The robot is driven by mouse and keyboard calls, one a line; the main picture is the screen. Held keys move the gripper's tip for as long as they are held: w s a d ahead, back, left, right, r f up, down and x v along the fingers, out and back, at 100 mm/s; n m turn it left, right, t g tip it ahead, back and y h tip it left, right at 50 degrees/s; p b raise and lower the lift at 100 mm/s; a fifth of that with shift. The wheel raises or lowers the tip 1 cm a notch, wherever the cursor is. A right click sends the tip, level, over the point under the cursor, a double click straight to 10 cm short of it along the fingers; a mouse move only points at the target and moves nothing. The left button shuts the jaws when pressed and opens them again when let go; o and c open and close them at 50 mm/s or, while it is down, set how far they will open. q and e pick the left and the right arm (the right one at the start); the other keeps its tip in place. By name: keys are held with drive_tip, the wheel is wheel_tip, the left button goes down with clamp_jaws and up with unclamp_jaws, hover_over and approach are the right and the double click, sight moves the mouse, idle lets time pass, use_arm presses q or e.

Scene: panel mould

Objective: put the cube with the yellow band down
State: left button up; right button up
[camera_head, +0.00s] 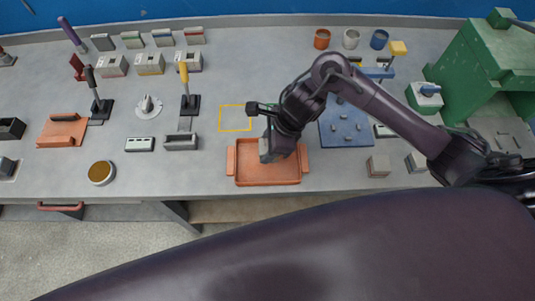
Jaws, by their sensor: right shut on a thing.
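My right gripper (270,146) comes in from the right and hangs over the back part of the orange tray (267,182). It is shut on a small grey block (264,154), which I take for the cube. The arm and gripper hide much of the block, and I cannot make out a yellow band on it. I cannot tell whether the block touches the tray. A yellow square outline (235,105) is marked on the bench just behind and left of the tray; its inside looks empty. My left gripper is not in view.
Two loose blocks (378,166) stand right of the tray. A blue board with pegs (342,131) lies behind my right arm. Lever clamps (188,100) and a dish (101,173) are at left, a green machine (480,70) at right. The bench's front edge runs close below the tray.

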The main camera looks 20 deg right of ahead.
wheel_tip(320, 180, down, 5)
drive_tip(key=shift+r, duration=0.2)
drive_tip(key=shift+f, duration=0.15)
drive_tip(key=o, duration=1.1)
drive_tip(key=shift+c, duration=0.2)
